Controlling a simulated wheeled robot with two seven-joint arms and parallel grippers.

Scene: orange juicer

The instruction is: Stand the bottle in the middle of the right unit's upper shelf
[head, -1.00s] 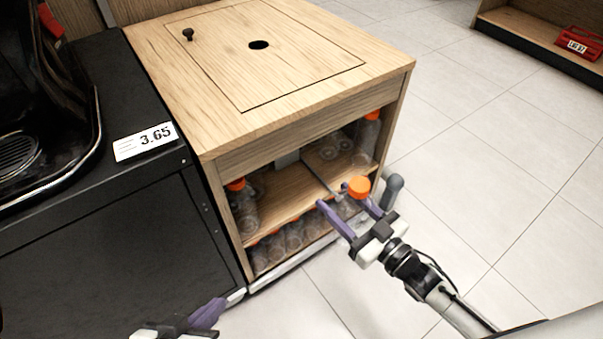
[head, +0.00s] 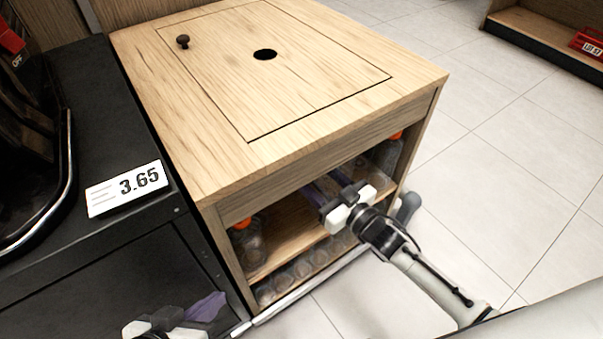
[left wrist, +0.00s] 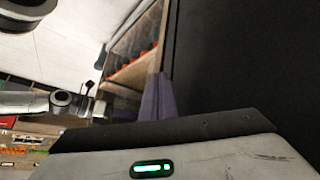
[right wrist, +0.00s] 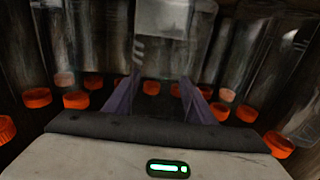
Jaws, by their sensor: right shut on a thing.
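The wooden unit (head: 290,160) stands right of the black unit. Its upper shelf (head: 285,240) lies open at the front. My right gripper (head: 328,190) reaches into the upper compartment, with its fingertips partly under the top. In the right wrist view, its purple fingers (right wrist: 160,100) are on either side of a clear bottle (right wrist: 175,35) and shut on it. That bottle is hidden in the head view, so I cannot tell whether it touches the shelf. My left gripper (head: 205,308) is low in front of the black unit, its purple fingers together and empty.
An orange-capped bottle (head: 246,240) stands at the upper shelf's left end, another (head: 388,152) at its right end. Several bottles (head: 300,270) fill the lower level. The black unit (head: 110,250) with a 3.65 tag (head: 127,188) adjoins on the left.

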